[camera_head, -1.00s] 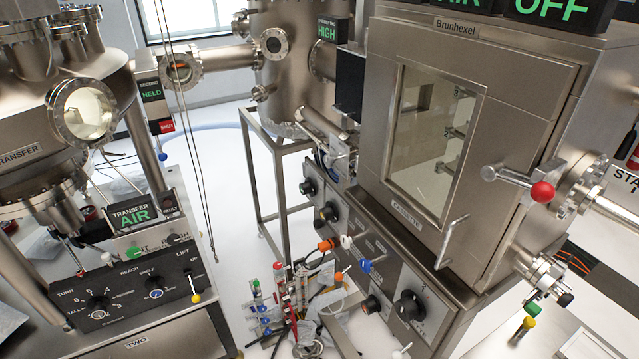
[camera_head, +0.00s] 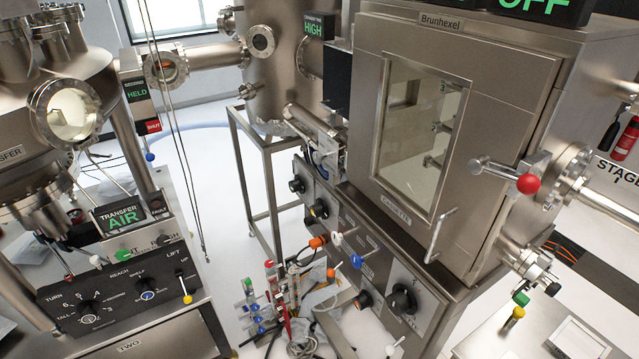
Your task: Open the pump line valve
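I cannot tell from any readable label which part is the pump line valve. Several candidate handles show around the steel Brunhexel chamber (camera_head: 500,75). A lever with a red ball (camera_head: 528,184) sticks out at its right side. Below it is a small fitting with a black knob (camera_head: 553,289), and lower still are a green knob (camera_head: 521,298) and a yellow knob (camera_head: 518,313). On the front panel are an orange handle (camera_head: 318,242), a blue handle (camera_head: 356,261) and a large black knob (camera_head: 403,299). Neither of my grippers is in view.
The transfer chamber and its control panel (camera_head: 120,290) stand at left, with a sign reading TRANSFER AIR (camera_head: 120,216). Cables and small coloured-top items (camera_head: 270,305) crowd the floor between. A steel bench (camera_head: 480,345) is at lower right. A fire extinguisher (camera_head: 627,140) hangs at far right.

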